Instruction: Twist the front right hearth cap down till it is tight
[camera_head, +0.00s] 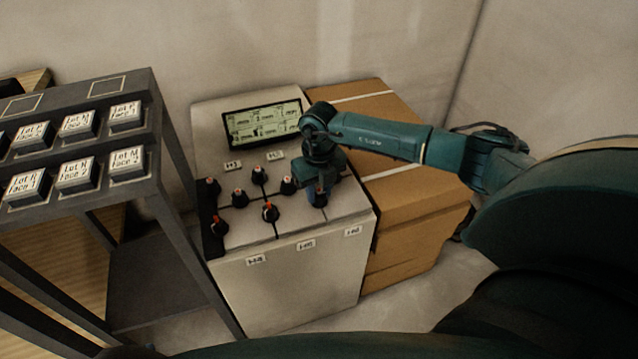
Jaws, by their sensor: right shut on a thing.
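My right gripper (318,197) points down over the front right corner of the pale top of a block (290,285). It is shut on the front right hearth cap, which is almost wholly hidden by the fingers. I cannot tell how far down that cap sits. Left of it in the front row stand two more black caps with red marks, the middle one (270,212) and the left one (219,226). My left gripper is not in view.
Several other black caps stand further back, one (288,186) close to my right gripper. A green display (263,125) is behind them. Cardboard boxes (410,205) stand right of the block. A dark rack (150,180) with labelled pieces stands close on the left.

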